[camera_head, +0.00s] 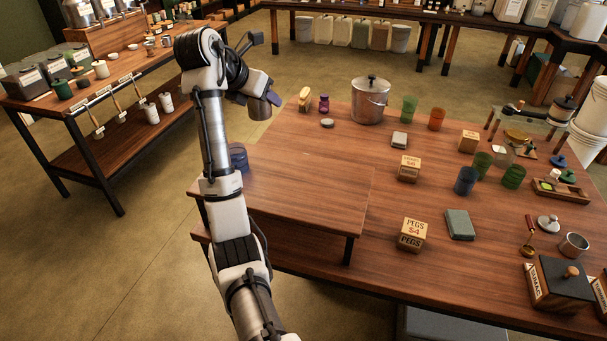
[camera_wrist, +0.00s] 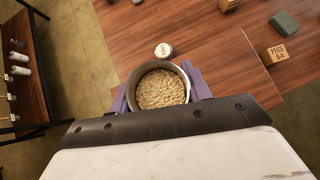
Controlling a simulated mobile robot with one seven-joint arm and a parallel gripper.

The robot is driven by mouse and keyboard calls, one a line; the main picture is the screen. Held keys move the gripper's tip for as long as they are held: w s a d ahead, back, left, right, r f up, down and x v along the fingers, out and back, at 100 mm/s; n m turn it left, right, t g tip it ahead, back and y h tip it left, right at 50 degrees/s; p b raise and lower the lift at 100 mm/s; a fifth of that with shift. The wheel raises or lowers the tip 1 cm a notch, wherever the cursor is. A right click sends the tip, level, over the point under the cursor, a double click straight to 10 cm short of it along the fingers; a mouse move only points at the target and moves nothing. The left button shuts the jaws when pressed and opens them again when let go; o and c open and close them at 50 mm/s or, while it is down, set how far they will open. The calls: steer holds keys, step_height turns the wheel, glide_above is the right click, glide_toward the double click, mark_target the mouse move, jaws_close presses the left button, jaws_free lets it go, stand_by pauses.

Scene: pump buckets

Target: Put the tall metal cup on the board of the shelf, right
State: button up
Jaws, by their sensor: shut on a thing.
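My gripper (camera_wrist: 158,92) is shut on a round metal cup (camera_wrist: 158,68), with a purple finger on each side of its wall. The cup is filled with pale grain-like pieces. In the head view the metal cup (camera_head: 258,109) hangs upright at the end of my arm, by the table's far left edge. The board of the shelf (camera_head: 310,188) is a low wooden platform at the left of the table, nearer than the cup. Its upper face is mostly bare. In the wrist view the board (camera_wrist: 237,66) lies to the right of the cup.
A blue vessel (camera_head: 238,155) stands by the board's left end, partly hidden by my arm. A small round tin (camera_head: 327,123) is on the table beyond the board. A lidded metal pot (camera_head: 370,100) stands at the back.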

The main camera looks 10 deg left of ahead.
steer(key=s+d+r, duration=0.1)
steer(key=d+r, duration=0.2)
steer(key=d, duration=0.3)
steer(key=shift+m+h, duration=0.3)
steer(key=shift+m, duration=0.1)
steer(key=f+p, duration=0.1)
steer(key=f, duration=0.4)
steer(key=f+p, duration=0.1)
steer(key=f, duration=0.4)
steer(key=f+p, duration=0.1)
steer(key=f, duration=0.4)
steer(key=shift+s+a+f, duration=0.15)
steer(key=shift+a, duration=0.25)
steer(key=shift+f+p, duration=0.4)
steer(key=shift+f, duration=1.8)
steer(key=shift+f, duration=0.1)
steer(key=o, duration=1)
steer(key=shift+o, duration=0.2)
steer(key=b+v, duration=0.2)
steer(key=v, duration=1)
steer(key=shift+r, duration=0.25)
